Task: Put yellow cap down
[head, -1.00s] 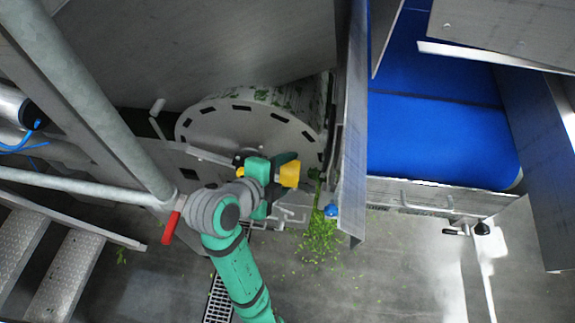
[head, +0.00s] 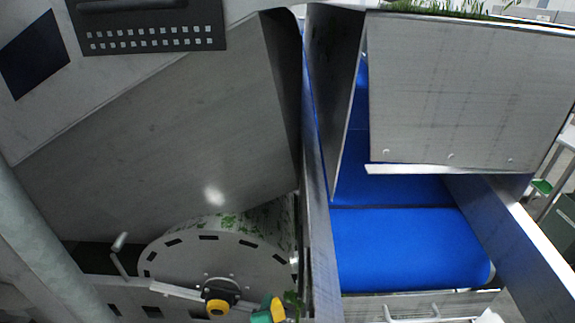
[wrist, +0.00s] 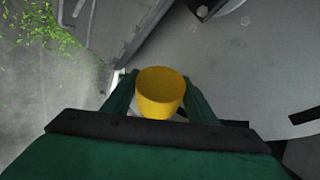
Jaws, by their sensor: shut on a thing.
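In the wrist view the yellow cap (wrist: 160,92) sits between the two green fingers of my gripper (wrist: 158,98), which is shut on it. It looks like a small cup with its rim toward the camera. In the head view the held yellow cap (head: 278,309) shows at the bottom edge, just right of the drum's hub, with only a green part of my gripper (head: 264,316) visible.
A yellow and black hub fitting (head: 217,306) sits on the round drum face (head: 185,262), left of my gripper. A steel side panel (head: 322,240) stands to the right, before the blue belt (head: 405,245). Green scraps (wrist: 45,50) litter the floor.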

